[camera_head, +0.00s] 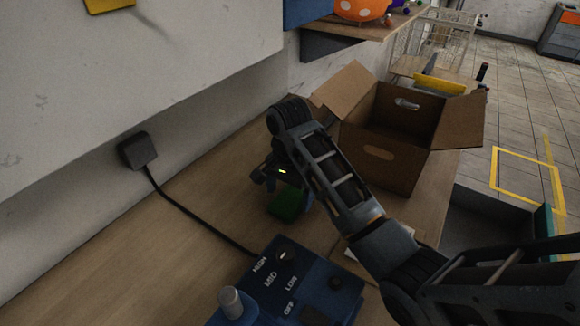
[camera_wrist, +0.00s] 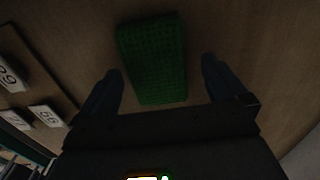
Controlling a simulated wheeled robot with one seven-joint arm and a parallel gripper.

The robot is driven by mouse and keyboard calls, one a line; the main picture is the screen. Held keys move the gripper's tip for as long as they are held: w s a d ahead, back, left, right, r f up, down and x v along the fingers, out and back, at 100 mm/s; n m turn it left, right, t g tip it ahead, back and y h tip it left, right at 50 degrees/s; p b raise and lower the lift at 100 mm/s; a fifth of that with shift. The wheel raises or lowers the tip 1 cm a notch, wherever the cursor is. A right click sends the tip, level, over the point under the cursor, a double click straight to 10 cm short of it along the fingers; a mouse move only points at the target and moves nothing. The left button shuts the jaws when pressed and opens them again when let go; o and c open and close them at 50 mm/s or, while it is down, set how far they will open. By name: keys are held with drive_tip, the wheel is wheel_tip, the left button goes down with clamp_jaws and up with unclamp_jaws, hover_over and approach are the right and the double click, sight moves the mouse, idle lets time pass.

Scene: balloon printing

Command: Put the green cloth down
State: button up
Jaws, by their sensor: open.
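The green cloth (camera_head: 287,203) lies on the wooden table below my gripper (camera_head: 272,180). In the wrist view the cloth (camera_wrist: 154,58) is a green rectangular block-like shape with a fine grid texture. It lies between and beyond the two fingers of my gripper (camera_wrist: 165,88). The fingers are spread apart, with bare wood visible on both sides of the cloth, and they do not touch it. In the head view my arm hides part of the area around the cloth.
An open cardboard box (camera_head: 385,140) stands behind my arm. A blue control box (camera_head: 290,285) with a knob sits in front, its black cable running to a wall plug (camera_head: 138,151). White number cards (camera_wrist: 45,118) lie left in the wrist view. Bare table (camera_head: 190,235) extends left of the cloth.

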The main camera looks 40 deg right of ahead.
sight(291, 197)
drive_tip(key=shift+d+r, duration=0.1)
drive_tip(key=shift+r, duration=0.4)
drive_tip(key=shift+s+r, duration=0.15)
drive_tip(key=shift+r, duration=0.25)
drive_tip(key=shift+w+r, duration=0.2)
drive_tip(key=shift+r, duration=0.5)
drive_tip(key=shift+s+r, duration=0.2)
drive_tip(key=shift+r, duration=0.6)
wheel_tip(291, 197, up, 6)
drive_tip(key=shift+r, duration=0.25)
drive_tip(key=shift+s, duration=0.1)
